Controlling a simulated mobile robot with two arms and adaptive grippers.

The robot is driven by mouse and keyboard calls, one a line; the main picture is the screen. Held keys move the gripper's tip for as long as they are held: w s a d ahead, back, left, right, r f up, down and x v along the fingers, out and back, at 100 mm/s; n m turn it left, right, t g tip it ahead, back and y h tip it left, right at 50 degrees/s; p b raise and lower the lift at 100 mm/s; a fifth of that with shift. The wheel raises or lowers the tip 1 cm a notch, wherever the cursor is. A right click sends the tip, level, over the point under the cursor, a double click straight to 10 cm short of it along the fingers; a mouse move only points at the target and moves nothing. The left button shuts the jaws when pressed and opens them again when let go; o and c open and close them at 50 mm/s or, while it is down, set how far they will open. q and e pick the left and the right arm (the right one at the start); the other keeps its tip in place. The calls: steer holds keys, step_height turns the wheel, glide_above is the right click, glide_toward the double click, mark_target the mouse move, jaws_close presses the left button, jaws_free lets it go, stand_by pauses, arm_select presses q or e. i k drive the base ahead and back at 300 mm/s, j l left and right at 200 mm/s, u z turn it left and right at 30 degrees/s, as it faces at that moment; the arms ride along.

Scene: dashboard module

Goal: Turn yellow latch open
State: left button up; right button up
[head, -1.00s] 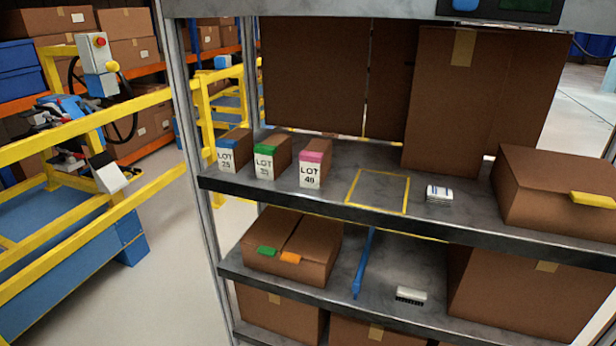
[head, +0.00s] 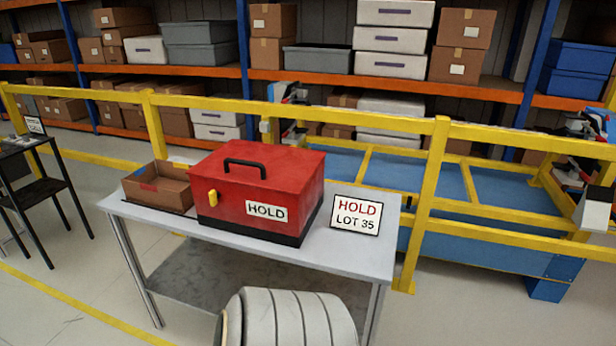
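The yellow latch (head: 213,198) is on the front face of a red box (head: 257,180), near its left end. The latch looks upright, and the box lid with its black handle (head: 247,164) looks closed. The box has a black base and a white HOLD label (head: 267,209). It stands on a grey table (head: 345,257). Neither of my grippers is in view, and nothing touches the latch.
An open brown carton (head: 160,190) stands left of the red box. A HOLD LOT 35 sign (head: 355,216) stands to its right. A yellow rail (head: 375,119) runs behind the table. A pale ribbed rounded form (head: 288,318) blocks the bottom middle. The table's front right is bare.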

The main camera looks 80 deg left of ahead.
mark_target(214, 195)
steer(key=i+u, duration=0.1)
steer(key=u, duration=0.3)
steer(key=i+l+u, duration=0.1)
steer(key=u, duration=0.3)
steer(key=l+u, duration=0.2)
steer(key=u, duration=2.05)
